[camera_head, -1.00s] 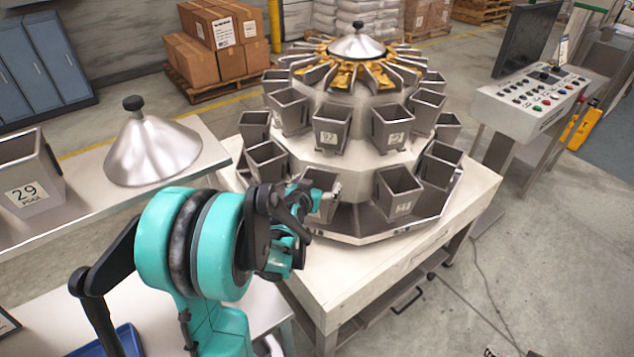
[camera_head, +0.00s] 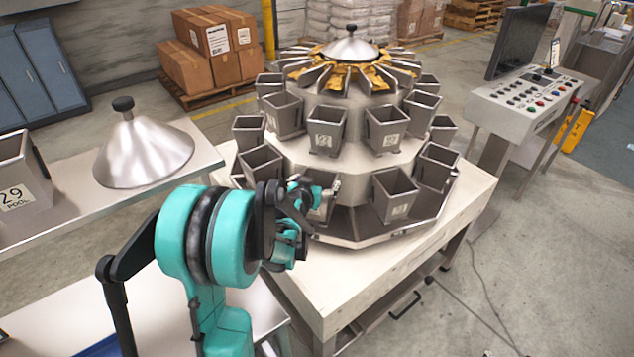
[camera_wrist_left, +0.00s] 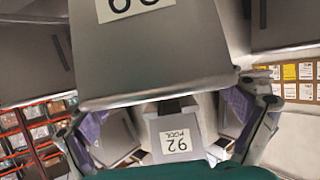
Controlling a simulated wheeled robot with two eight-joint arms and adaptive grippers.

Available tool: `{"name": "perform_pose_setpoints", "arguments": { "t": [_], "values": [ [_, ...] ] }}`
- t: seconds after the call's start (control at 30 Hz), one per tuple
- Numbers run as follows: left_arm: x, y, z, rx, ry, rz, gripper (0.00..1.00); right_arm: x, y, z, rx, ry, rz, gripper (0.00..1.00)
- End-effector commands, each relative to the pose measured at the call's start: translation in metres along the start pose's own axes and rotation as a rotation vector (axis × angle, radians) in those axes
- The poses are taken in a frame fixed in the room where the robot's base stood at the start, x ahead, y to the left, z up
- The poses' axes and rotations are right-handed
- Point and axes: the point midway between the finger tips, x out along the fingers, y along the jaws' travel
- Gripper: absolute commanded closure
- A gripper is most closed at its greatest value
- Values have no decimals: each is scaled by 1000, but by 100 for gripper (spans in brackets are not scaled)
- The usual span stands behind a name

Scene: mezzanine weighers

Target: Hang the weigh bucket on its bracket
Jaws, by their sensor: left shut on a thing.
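The weigh bucket (camera_wrist_left: 150,58) is a grey metal box with a partly cropped number label. It fills the upper middle of the left wrist view. My left gripper (camera_wrist_left: 165,112) has its purple-padded fingers on both sides of the bucket near its rim and is shut on it. In the head view my left gripper (camera_head: 322,198) is at the front left of the round weigher's lower tier. The gripper and wrist largely hide the held bucket there. The bracket is hidden, and I cannot tell whether the bucket touches it. My right gripper is not in view.
The weigher (camera_head: 345,170) carries two tiers of grey buckets, close on both sides of my gripper. A bench (camera_head: 75,205) at left holds a steel cone (camera_head: 145,155) and another bucket (camera_head: 22,175). A control console (camera_head: 525,100) stands at right.

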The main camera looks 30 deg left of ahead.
Motion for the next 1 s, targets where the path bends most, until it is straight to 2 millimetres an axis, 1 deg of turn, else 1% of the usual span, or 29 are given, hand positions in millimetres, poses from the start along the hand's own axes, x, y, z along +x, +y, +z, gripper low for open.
{"name": "perform_pose_setpoints", "arguments": {
  "t": [0.27,0.7,0.73,1.0],
  "values": [
    [0,0,1,0,1,0,65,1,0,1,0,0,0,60],
    [4,0,9,0,1,0,65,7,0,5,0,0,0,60],
    [3,0,8,0,1,0,0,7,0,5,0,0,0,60],
    [3,0,8,0,-1,0,0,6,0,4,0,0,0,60]
  ]
}}
